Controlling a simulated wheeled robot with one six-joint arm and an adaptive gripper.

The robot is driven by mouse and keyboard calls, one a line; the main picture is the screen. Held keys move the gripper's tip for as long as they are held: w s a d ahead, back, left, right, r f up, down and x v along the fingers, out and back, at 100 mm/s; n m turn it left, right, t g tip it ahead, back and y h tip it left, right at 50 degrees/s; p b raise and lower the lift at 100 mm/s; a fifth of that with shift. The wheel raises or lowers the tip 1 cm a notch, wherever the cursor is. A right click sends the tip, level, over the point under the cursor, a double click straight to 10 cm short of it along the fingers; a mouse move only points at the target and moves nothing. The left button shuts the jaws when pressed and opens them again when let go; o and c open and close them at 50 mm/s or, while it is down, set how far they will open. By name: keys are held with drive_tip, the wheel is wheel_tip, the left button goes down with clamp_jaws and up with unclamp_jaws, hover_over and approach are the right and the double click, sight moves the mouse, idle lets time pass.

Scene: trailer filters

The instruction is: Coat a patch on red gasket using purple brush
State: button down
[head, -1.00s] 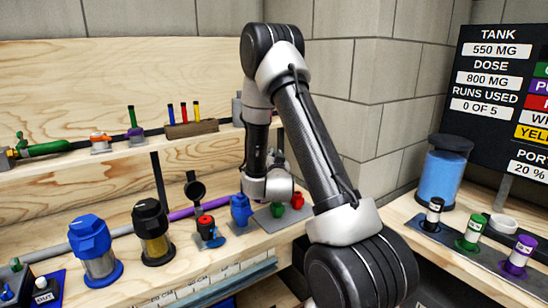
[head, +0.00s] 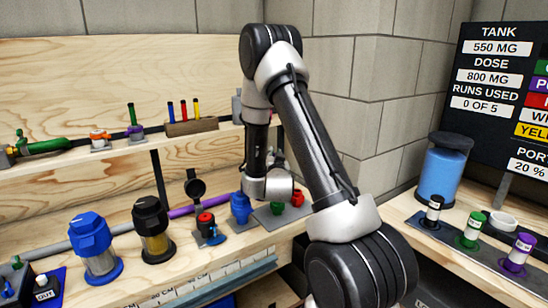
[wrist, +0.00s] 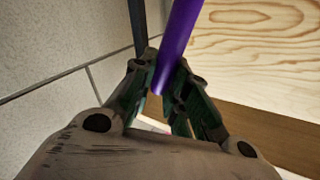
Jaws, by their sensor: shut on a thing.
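My gripper (wrist: 160,97) is shut on a thin purple rod, taken as the purple brush (wrist: 180,42), in the wrist view. The rod rises from between the fingertips out of the top of the picture, so its far end is out of sight. In the head view my arm reaches to the bench's back right corner, and its links hide most of the gripper. I cannot pick out the red gasket for certain. A red part (head: 297,198) stands on a grey plate right of my wrist, and a red-capped fitting (head: 206,220) stands farther left.
A blue-topped canister (head: 95,248), a black-topped canister (head: 152,230) and a blue fitting (head: 240,208) stand on the bench. A shelf holds a wooden rack (head: 190,127) with colored sticks. The block wall is close to my arm. A blue tank (head: 440,172) stands right.

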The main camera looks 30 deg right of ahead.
drive_tip(key=shift+r, duration=3.5)
